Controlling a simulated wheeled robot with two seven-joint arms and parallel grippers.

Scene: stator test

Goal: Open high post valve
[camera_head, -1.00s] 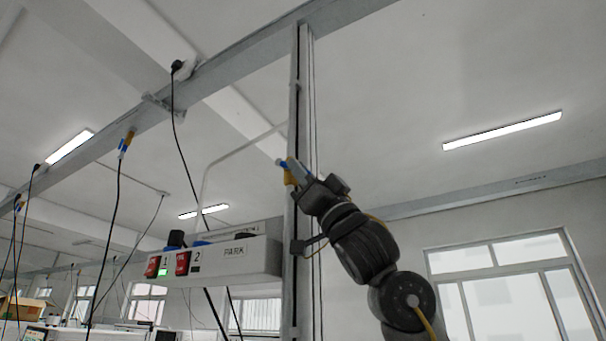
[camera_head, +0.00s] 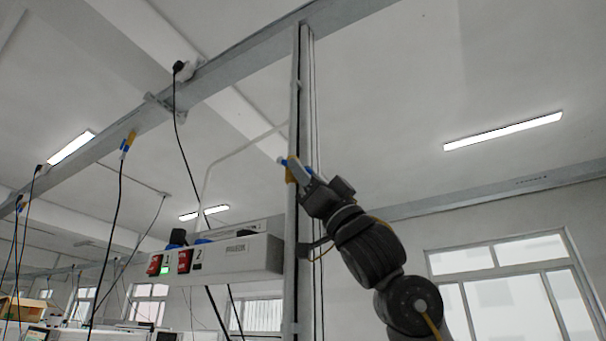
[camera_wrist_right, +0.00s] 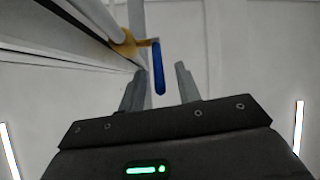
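The valve on the tall grey post has a yellow body (camera_head: 290,175) and a blue lever (camera_head: 283,162). In the right wrist view the yellow body (camera_wrist_right: 125,43) sits at the upper left, and the blue lever (camera_wrist_right: 158,68) hangs down between the finger tips. My right gripper (camera_wrist_right: 161,78) is open, with a finger on each side of the lever and visible gaps. In the head view my right gripper (camera_head: 297,170) reaches up to the valve from the lower right and partly covers it. My left gripper is not in view.
The post (camera_head: 304,110) rises to a sloping ceiling beam (camera_head: 240,62). A white box (camera_head: 232,258) with two red switches is beside the post at the left. Black cables hang left of it. The space right of my right arm looks clear.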

